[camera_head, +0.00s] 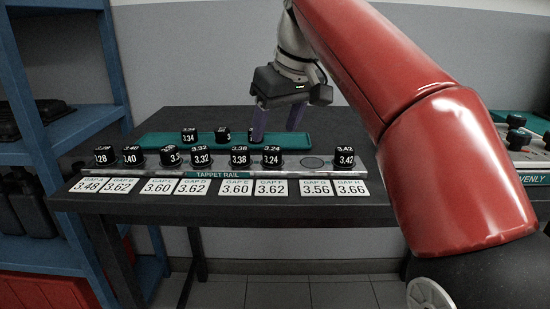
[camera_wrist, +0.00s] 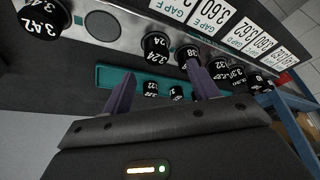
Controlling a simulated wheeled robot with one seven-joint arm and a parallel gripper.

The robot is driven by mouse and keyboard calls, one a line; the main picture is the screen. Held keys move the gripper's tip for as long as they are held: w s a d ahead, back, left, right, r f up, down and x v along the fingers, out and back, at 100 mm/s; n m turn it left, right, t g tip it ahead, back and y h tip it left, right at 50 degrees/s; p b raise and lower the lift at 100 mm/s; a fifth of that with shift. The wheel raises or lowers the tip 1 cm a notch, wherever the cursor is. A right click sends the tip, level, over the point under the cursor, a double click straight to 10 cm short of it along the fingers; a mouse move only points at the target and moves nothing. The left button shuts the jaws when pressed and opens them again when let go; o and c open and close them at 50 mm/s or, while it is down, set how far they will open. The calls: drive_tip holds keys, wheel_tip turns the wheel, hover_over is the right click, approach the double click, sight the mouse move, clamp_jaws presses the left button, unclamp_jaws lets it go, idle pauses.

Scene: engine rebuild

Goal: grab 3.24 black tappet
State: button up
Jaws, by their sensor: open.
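The black tappet marked 3.24 (camera_head: 272,158) stands upright on the tappet rail (camera_head: 213,175), between the 3.38 tappet (camera_head: 240,157) and an empty round seat (camera_head: 312,163). It also shows in the wrist view (camera_wrist: 156,47), its marking readable, just beyond the fingers. My gripper (camera_head: 277,122) is open and empty, its purple fingers pointing down above the green tray, behind the rail. In the wrist view the gripper (camera_wrist: 160,75) has its fingers apart, with the 3.24 tappet roughly ahead of the gap and the 3.38 tappet close to one fingertip.
Several other black tappets stand on the rail, with 3.42 (camera_head: 344,157) beyond the empty seat. The green tray (camera_head: 158,141) behind holds more tappets, including 3.34 (camera_head: 189,135). White gap cards (camera_head: 235,188) line the front edge. A blue shelf (camera_head: 85,130) stands left.

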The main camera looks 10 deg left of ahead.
sight(273, 149)
drive_tip(key=x, duration=0.1)
drive_tip(key=b+x, duration=0.1)
drive_tip(key=x, duration=0.3)
drive_tip(key=shift+d+f+b, duration=0.15)
drive_tip(key=shift+d+b, duration=0.15)
drive_tip(key=c, duration=1.1)
